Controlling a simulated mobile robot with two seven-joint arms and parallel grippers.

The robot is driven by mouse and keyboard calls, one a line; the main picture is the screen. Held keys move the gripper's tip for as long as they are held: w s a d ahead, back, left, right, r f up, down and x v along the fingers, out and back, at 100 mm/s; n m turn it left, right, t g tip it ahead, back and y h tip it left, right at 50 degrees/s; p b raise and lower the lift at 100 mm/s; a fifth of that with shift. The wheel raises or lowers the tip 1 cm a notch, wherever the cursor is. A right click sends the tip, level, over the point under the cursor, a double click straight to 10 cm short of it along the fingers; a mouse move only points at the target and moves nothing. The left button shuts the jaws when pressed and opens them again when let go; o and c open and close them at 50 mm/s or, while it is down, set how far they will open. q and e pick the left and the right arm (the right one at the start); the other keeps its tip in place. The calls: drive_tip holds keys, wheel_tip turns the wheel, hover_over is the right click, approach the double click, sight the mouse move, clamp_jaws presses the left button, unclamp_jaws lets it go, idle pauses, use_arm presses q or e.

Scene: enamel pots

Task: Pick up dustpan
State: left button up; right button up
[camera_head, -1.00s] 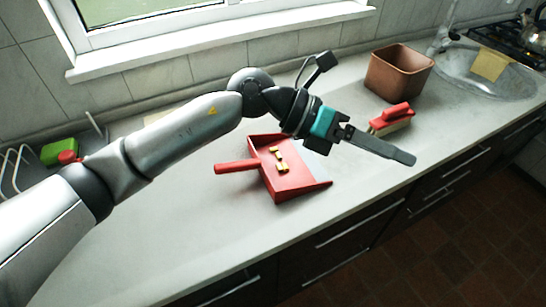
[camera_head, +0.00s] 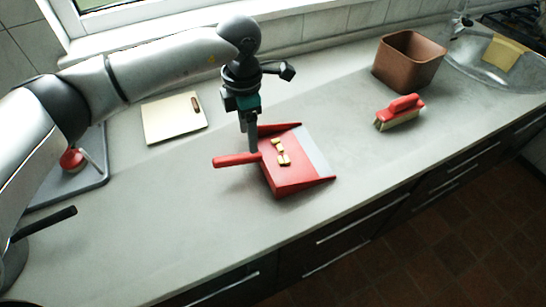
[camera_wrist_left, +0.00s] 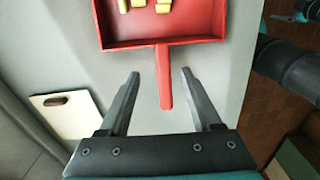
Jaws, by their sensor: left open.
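The red dustpan (camera_head: 290,178) lies on the grey counter with its handle (camera_head: 237,160) to the left and several small yellowish pieces (camera_head: 282,152) in it. It also shows at the top of the left wrist view (camera_wrist_left: 165,42). My left gripper (camera_head: 251,150) points down at the handle end of the pan. In the left wrist view its open fingers (camera_wrist_left: 160,75) stand on both sides of the handle (camera_wrist_left: 164,80), with a gap on each side. I cannot tell its exact height above the counter. My right gripper is not in view.
A red-topped brush (camera_head: 400,113) and a brown bin (camera_head: 408,62) stand to the right, near the sink (camera_head: 485,75). A pale cutting board (camera_head: 173,118) lies behind left. A grey tray (camera_head: 88,175) is at the left. The counter in front of the dustpan is clear.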

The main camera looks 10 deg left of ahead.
sight(250, 157)
use_arm(q)
wheel_tip(250, 157, down, 3)
drive_tip(key=shift+r, duration=0.1)
drive_tip(key=shift+s+f, duration=0.15)
drive_tip(key=shift+f, duration=1.2)
drive_tip(key=shift+s+f, duration=0.1)
drive_tip(key=shift+f, duration=1.25)
clamp_jaws()
